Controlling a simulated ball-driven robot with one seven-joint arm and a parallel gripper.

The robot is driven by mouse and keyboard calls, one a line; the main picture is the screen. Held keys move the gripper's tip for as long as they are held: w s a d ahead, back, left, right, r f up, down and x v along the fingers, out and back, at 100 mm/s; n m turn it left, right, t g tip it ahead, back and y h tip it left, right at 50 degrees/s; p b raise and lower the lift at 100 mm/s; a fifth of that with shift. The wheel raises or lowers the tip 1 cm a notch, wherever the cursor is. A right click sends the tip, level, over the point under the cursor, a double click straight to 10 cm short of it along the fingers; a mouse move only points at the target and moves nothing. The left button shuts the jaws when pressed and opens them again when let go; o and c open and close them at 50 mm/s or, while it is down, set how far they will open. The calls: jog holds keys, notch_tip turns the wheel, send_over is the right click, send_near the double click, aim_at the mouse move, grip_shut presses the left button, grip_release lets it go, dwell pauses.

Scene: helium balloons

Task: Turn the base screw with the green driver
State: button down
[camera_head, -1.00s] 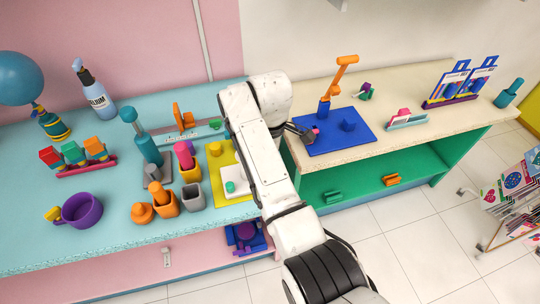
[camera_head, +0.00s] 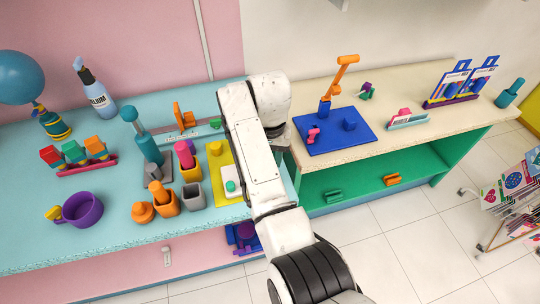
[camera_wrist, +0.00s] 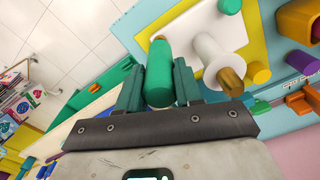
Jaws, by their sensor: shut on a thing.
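My gripper (camera_wrist: 158,68) shows in the wrist view with its two teal fingers shut on the green driver (camera_wrist: 160,82), a rounded green handle with a brown end. A white base (camera_wrist: 205,62) lies close to the right of the driver, with a white flanged post (camera_wrist: 216,60) on it. A brass-coloured tip (camera_wrist: 230,80), perhaps the base screw, shows at the post's end. I cannot tell whether the driver touches the base. In the head view, the white base (camera_head: 229,195) sits on a yellow mat (camera_head: 217,163); my arm hides my gripper and the driver.
An orange-topped stand (camera_head: 341,78) rises behind. Cups and a blue bottle (camera_head: 97,101) crowd the left counter (camera_head: 120,219).

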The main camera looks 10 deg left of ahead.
jog(key=m, duration=0.5)
jog(key=shift+r, duration=0.85)
jog(key=shift+r, duration=0.1)
notch_tip(320, 180, up, 9)
jog(key=shift+w+a+f, duration=0.1)
jog(key=shift+a, duration=0.05)
jog(key=shift+r, duration=0.5)
notch_tip(320, 180, up, 10)
dwell(0.7)
